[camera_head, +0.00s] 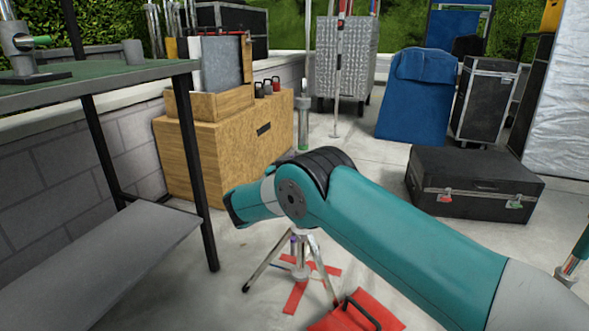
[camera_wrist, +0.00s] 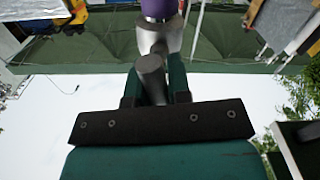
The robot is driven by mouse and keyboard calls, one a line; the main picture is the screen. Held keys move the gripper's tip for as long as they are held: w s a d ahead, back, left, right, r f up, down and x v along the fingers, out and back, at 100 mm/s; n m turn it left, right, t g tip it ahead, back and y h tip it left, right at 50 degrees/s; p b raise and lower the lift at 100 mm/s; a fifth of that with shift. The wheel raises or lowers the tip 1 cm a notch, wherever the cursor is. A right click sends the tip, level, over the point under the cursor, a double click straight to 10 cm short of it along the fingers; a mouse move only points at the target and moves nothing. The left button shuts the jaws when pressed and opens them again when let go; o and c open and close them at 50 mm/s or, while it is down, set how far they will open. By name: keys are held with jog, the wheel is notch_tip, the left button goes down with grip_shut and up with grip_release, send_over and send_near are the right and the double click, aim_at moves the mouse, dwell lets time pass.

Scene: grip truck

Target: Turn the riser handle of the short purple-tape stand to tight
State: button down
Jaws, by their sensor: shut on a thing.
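The short stand (camera_head: 302,262) has its silver legs spread on a red tape cross, low in the middle of the head view. Purple tape (camera_head: 294,240) shows on it just below my arm, which hides its upper part. In the wrist view the purple band (camera_wrist: 158,8) is at the top edge, with a silver collar below it. A grey riser handle (camera_wrist: 150,64) sticks out from the collar towards the camera. My gripper (camera_wrist: 155,82) is shut on this handle, one finger on each side. In the head view my gripper cannot be made out.
A red sandbag (camera_head: 365,312) lies close to the stand's right. A table (camera_head: 100,85) with a lower shelf stands at left, a wooden box (camera_head: 225,150) behind. A black case (camera_head: 475,185) lies at right. Another stand (camera_head: 302,118) with green tape stands beyond my arm.

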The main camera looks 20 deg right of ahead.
jog(key=shift+d+f, duration=0.1)
jog(key=shift+f, duration=0.05)
dwell(0.4)
jog(key=c, duration=1.1)
grip_release()
jog(key=shift+o, duration=0.2)
